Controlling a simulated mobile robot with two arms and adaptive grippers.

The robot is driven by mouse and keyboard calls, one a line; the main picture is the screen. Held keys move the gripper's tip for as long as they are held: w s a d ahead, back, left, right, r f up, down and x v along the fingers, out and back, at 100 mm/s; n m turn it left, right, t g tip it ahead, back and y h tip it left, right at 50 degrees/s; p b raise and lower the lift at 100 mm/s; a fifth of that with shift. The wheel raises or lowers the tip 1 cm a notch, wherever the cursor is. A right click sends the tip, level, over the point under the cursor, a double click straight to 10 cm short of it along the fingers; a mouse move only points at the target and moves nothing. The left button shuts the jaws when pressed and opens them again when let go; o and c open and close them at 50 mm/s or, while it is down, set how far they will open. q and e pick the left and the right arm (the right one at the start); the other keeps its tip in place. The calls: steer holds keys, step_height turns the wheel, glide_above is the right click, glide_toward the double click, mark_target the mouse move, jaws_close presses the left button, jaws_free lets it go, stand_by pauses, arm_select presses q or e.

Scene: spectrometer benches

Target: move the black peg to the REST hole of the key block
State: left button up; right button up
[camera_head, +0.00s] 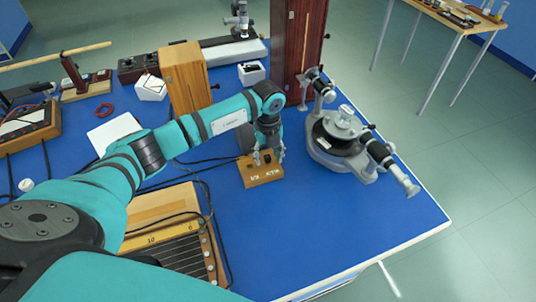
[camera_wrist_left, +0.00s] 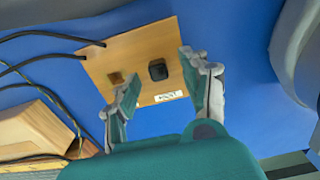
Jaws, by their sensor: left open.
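The wooden key block (camera_head: 262,181) lies on the blue bench below my left gripper (camera_head: 268,156). Two small labels are on its front face; the right one seems to read REST. In the left wrist view the block (camera_wrist_left: 140,47) shows the black peg (camera_wrist_left: 158,70) standing on the right, near a white label (camera_wrist_left: 168,97). My right gripper is not in view.
A grey spectrometer (camera_head: 342,140) stands right of the block. A wooden box (camera_head: 184,78) and a tall dark-wood cabinet (camera_head: 297,40) stand behind. Black cables (camera_head: 207,160) run left of the block, near a wooden resistance box (camera_head: 165,205). The bench in front is clear.

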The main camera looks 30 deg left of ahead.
arm_select(q)
steer(key=shift+r, duration=0.15)
step_height(320, 180, up, 12)
stand_by(0.3)
steer(key=shift+f, duration=0.2)
